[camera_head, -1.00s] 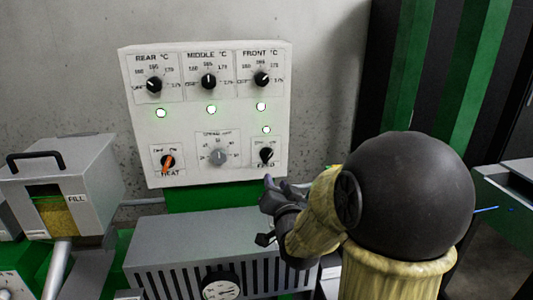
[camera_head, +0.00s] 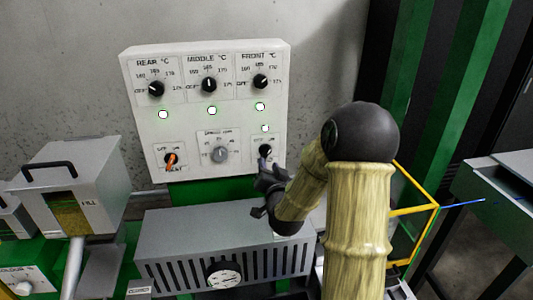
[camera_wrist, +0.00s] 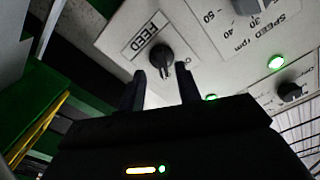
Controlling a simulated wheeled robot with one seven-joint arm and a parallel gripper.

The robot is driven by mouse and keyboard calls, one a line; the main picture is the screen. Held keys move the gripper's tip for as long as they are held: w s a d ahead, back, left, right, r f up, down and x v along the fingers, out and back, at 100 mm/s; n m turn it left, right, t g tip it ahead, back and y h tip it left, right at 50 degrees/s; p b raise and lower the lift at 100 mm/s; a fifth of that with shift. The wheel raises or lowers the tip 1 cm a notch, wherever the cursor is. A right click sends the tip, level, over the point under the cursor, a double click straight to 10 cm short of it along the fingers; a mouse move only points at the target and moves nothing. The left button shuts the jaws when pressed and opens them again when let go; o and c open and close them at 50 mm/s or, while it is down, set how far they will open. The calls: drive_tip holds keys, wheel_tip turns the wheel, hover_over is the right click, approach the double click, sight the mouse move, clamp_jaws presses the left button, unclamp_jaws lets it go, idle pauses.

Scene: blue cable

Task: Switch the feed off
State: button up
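The white control panel (camera_head: 185,128) stands against the wall. Its black feed knob (camera_head: 265,150) is at the lower right, and it also shows in the wrist view (camera_wrist: 161,57) beside the FEED label (camera_wrist: 144,35). My gripper (camera_head: 268,168) is just below the knob in the head view. In the wrist view my gripper (camera_wrist: 163,82) has its two dark fingers apart, with the knob just beyond and between their tips. I cannot tell whether a finger touches it. The knob's pointer direction is not clear. A lamp (camera_head: 265,128) above the feed knob looks lit.
The orange heat knob (camera_head: 171,159) and grey speed knob (camera_head: 219,154) sit left of the feed knob. A grey slotted housing (camera_head: 225,240) with a gauge (camera_head: 224,274) lies below the panel. A yellow frame (camera_head: 415,209) stands to the right.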

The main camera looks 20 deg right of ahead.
sight(266, 156)
drive_tip(key=w, duration=0.1)
drive_tip(key=w+p, duration=0.1)
drive_tip(key=w, duration=0.2)
drive_tip(key=shift+w+d, duration=0.35)
drive_tip(key=shift+d, duration=0.05)
drive_tip(key=shift+d, duration=0.1)
clamp_jaws()
